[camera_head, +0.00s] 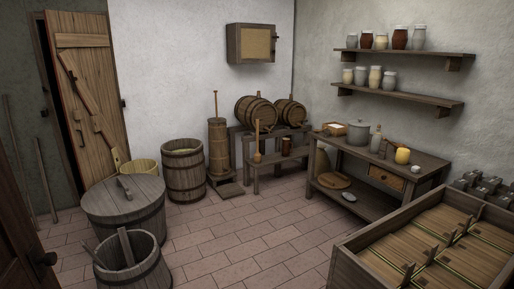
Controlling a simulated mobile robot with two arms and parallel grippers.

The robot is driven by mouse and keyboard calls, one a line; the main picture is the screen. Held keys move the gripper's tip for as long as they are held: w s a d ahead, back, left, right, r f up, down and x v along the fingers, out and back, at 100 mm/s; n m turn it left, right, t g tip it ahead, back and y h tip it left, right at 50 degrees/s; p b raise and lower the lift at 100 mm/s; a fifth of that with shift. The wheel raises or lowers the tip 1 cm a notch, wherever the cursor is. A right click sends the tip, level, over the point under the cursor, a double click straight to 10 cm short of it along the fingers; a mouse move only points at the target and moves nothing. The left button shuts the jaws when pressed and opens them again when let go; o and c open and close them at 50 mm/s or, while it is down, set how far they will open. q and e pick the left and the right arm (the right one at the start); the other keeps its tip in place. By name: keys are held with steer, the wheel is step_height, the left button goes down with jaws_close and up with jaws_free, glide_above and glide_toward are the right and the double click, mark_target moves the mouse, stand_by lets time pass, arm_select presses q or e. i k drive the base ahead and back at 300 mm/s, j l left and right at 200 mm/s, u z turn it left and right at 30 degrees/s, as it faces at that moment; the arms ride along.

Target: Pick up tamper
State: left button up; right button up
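I cannot tell for certain which thing is the tamper. An open wooden bucket (150,268) at the front left holds a thick upright wooden piece (125,246) and a thinner stick leaning on its rim. A wooden tool with a slim upright handle (257,138) stands at the low bench by the barrels. A tall churn (219,150) has a stick rising from its top. Neither of my grippers shows.
A lidded tub (124,217) stands behind the bucket. An open barrel (184,178) is farther back. A worktable (385,158) with pots stands right, and a large wooden bin (345,262) fills the front right. The tiled floor (250,235) between is clear.

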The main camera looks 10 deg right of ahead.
mark_target(257, 156)
steer(key=i+z, duration=0.15)
steer(key=i, duration=4.7)
